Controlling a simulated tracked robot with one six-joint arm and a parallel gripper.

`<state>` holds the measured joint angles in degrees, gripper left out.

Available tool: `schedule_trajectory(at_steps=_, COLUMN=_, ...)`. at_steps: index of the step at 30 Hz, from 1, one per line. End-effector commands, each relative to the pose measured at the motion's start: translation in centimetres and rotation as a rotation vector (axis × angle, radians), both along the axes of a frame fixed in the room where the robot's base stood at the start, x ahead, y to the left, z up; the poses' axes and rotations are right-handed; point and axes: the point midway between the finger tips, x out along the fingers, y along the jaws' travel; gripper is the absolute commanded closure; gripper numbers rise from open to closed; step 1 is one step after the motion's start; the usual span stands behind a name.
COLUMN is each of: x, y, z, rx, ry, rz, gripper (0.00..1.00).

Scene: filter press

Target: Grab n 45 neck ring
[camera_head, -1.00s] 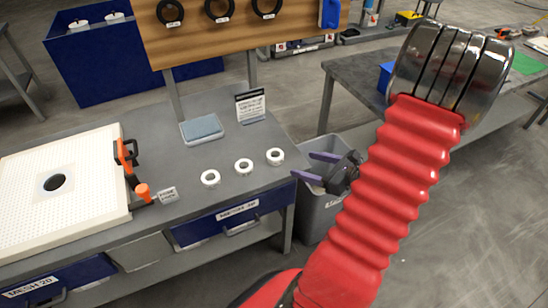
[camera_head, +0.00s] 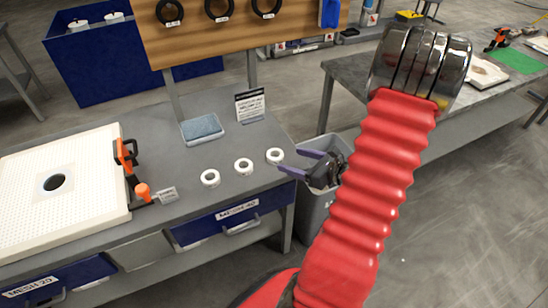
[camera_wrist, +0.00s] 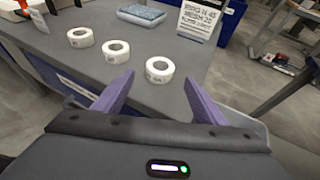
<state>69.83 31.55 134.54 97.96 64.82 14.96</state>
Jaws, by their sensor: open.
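Three white rings lie in a row on the grey workbench: a left ring (camera_head: 210,183), a middle ring (camera_head: 243,172) and a right ring (camera_head: 275,161). The wrist view also shows the left (camera_wrist: 80,43), middle (camera_wrist: 117,57) and right ring (camera_wrist: 159,77). They bear small dark marks, too small for me to read the size surely. My gripper (camera_head: 292,162) has two purple fingers, open and empty, beside the bench's right end. In the wrist view my gripper (camera_wrist: 160,88) has the right ring ahead, between the finger lines, not touched.
Black rings (camera_head: 217,19) hang on the wooden board. A perforated white plate (camera_head: 90,170) with orange clamps fills the left bench. A grey bin (camera_head: 310,213) stands below my gripper.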

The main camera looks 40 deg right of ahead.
Motion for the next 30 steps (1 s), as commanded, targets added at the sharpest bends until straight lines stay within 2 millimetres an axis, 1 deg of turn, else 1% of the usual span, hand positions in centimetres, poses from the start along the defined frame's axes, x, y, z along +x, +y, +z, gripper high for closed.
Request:
schedule_trajectory(at_steps=1, x=0.7, y=0.2, z=-0.3, rx=0.002, ry=0.000, rz=0.004, gripper=0.35)
schedule_trajectory(at_steps=3, x=1.4, y=0.2, z=-0.6, rx=0.001, ry=0.000, rz=0.003, gripper=0.35)
schedule_trajectory(at_steps=6, x=2.1, y=0.2, z=-0.8, rx=-0.001, ry=0.000, rz=0.001, gripper=0.35)
schedule_trajectory(at_steps=20, x=2.6, y=0.3, z=-1.1, rx=-0.001, ry=0.000, rz=0.000, gripper=0.35)
schedule_trajectory(at_steps=23, x=3.3, y=0.4, z=-1.3, rx=0.001, ry=0.000, rz=0.003, gripper=0.35)
schedule_trajectory(at_steps=30, x=6.1, y=0.6, z=-2.4, rx=0.001, ry=0.001, rz=0.003, gripper=0.35)
